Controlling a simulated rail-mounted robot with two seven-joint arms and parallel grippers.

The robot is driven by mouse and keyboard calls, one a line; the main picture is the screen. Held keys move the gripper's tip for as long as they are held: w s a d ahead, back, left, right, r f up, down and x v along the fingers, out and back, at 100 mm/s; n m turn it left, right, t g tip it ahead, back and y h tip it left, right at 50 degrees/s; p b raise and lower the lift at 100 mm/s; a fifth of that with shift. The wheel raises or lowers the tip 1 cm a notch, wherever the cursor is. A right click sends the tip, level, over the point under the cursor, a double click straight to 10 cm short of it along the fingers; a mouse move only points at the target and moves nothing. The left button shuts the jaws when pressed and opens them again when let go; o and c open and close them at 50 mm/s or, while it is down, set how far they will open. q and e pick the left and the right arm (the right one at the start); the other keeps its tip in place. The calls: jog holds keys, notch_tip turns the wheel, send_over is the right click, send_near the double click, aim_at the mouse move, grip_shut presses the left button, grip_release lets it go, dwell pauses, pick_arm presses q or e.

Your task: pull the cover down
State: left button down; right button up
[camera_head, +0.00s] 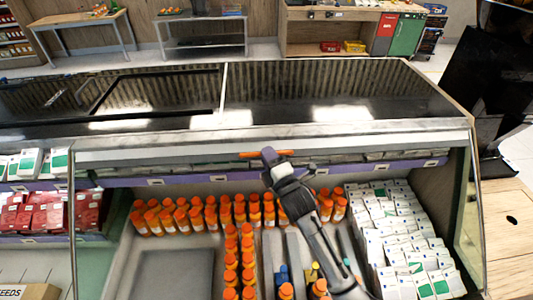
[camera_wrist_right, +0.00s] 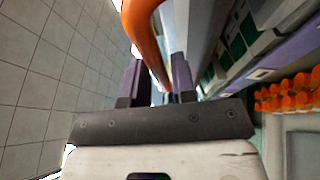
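The cover is the case's front panel, and its pale upper edge (camera_head: 200,150) runs across the front. An orange bar handle (camera_head: 266,153) sits on that edge near the middle. My right gripper (camera_head: 268,155) reaches up from the lower right to the handle. In the right wrist view, the orange handle (camera_wrist_right: 145,35) passes between the two dark purple fingers of my right gripper (camera_wrist_right: 158,72). The fingers stand apart around it; whether both press on it cannot be told. My left gripper is not in view.
Inside the case stand rows of orange-capped bottles (camera_head: 240,213), white boxes (camera_head: 400,235) at right and red boxes (camera_head: 45,212) at left. A wooden table (camera_head: 508,240) is at the right edge. Beyond the case, tables and a workbench (camera_head: 330,35) stand across the floor.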

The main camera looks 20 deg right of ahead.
jog(key=shift+w+a+r, duration=0.1)
jog(key=shift+w, duration=0.55)
jog(key=shift+c, duration=0.4)
grip_shut()
